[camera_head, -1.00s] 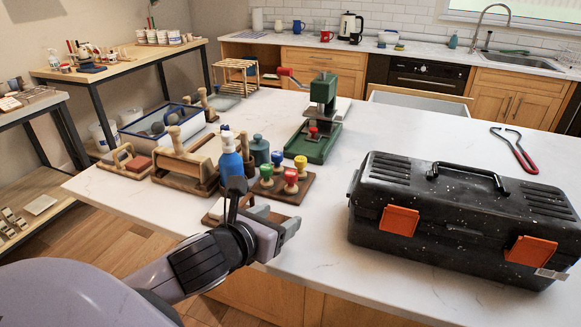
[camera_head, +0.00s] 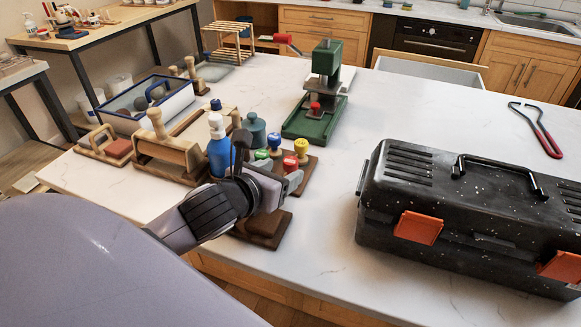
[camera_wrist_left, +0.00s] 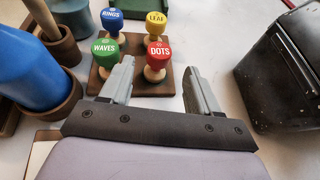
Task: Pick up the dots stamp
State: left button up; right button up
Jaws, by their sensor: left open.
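The dots stamp (camera_wrist_left: 158,54) has a red top labelled DOTS and a pale wooden handle. It stands upright on a dark wooden stamp board (camera_wrist_left: 105,86), and its red top also shows in the head view (camera_head: 291,163). The green waves stamp (camera_wrist_left: 104,48), blue rings stamp (camera_wrist_left: 112,18) and yellow leaf stamp (camera_wrist_left: 156,24) stand on the same board. My left gripper (camera_wrist_left: 159,70) is open and empty, its fingers reaching low on either side of the dots stamp's near side. In the head view, the left gripper (camera_head: 287,180) partly hides the board. My right gripper is not in view.
A blue bottle (camera_head: 219,154) stands just left of the gripper, close to the waves stamp. A black toolbox (camera_head: 470,215) stands to the right, with clear white countertop between. A green press (camera_head: 318,95) stands behind the stamps.

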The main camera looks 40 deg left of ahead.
aim_at(286, 166)
pick_arm(q)
jog(key=shift+r+x, duration=0.1)
jog(key=shift+x, duration=1.25)
jog(key=shift+r+x, duration=0.15)
jog(key=shift+x, duration=1.2)
jog(key=shift+a, duration=0.2)
jog(key=c, duration=1)
